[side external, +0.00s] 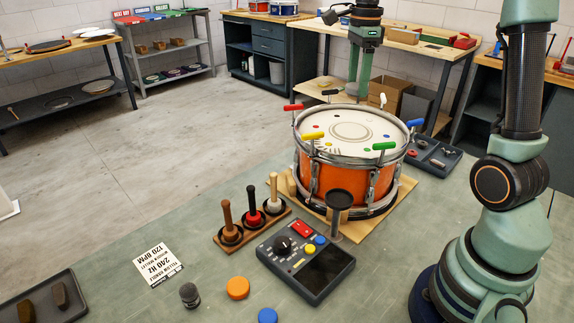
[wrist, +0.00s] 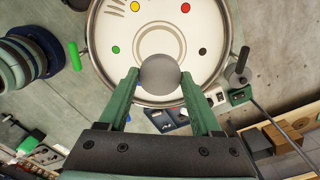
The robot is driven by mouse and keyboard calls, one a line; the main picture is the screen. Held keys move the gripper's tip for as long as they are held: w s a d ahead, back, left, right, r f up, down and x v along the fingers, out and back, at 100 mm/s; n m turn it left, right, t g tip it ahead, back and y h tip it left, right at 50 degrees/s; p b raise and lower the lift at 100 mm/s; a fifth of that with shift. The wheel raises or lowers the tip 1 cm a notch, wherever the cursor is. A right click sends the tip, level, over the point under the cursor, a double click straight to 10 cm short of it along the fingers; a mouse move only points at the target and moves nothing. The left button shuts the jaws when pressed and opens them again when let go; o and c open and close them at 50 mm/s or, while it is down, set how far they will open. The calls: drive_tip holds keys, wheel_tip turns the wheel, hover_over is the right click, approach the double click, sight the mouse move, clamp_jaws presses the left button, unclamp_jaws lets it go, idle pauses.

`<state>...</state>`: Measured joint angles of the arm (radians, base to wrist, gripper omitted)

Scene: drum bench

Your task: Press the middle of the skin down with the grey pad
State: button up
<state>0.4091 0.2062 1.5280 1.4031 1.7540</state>
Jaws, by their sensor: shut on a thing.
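An orange drum (side external: 335,182) stands on a wooden board, its pale skin (side external: 372,133) facing up with a ring at the middle and coloured dots near the edge. My gripper (side external: 358,88) points down at the drum's far side in the side view, back from the middle ring. In the wrist view my gripper (wrist: 160,80) is shut on the grey pad (wrist: 159,69), a round grey disc between the fingers. The pad overlaps the skin (wrist: 160,32) near its rim there. The pad's lower face is hidden, and I cannot tell its height above the skin.
Coloured keys, such as the yellow key (side external: 313,136) and green key (side external: 384,146), stick up around the rim. A control box (side external: 306,262), a mallet rack (side external: 250,226) and a dark round-topped stand (side external: 338,200) are in front. A dark parts tray (side external: 437,158) lies at right.

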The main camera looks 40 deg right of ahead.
sight(354, 86)
drive_tip(key=shift+a+f, duration=0.15)
drive_tip(key=shift+f, duration=4.35)
drive_tip(key=shift+f, duration=0.75)
drive_tip(key=shift+r, duration=3.15)
drive_tip(key=shift+a, duration=0.1)
drive_tip(key=shift+a+n, duration=0.3)
drive_tip(key=shift+n, duration=0.2)
drive_tip(key=s+a+r+n, duration=0.1)
drive_tip(key=a+n, duration=0.6)
drive_tip(key=n, duration=0.5)
drive_tip(key=s+a+r+n, duration=0.2)
drive_tip(key=a+n, duration=0.6)
drive_tip(key=n, duration=0.3)
drive_tip(key=shift+s+a+n, duration=0.25)
drive_tip(key=shift+a+n, duration=0.05)
drive_tip(key=shift+n, duration=0.1)
